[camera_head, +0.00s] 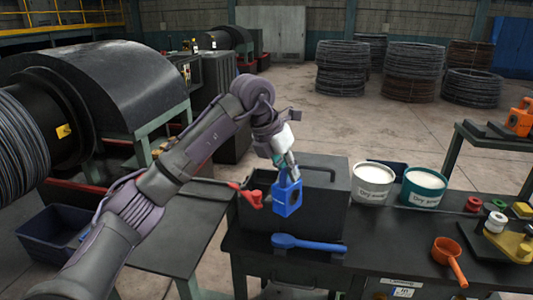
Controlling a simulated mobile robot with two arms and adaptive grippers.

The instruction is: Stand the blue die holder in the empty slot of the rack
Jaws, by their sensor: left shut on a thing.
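The blue die holder (288,197), a block with a hole through it, hangs roughly upright in my left gripper (286,172). The gripper is shut on its top. My right gripper is out of view.
Two tubs of white powder, one white (373,184) and one teal (422,188), stand beside the box. A red-handled tool (252,197) is just left of the holder. Small coloured parts crowd the right.

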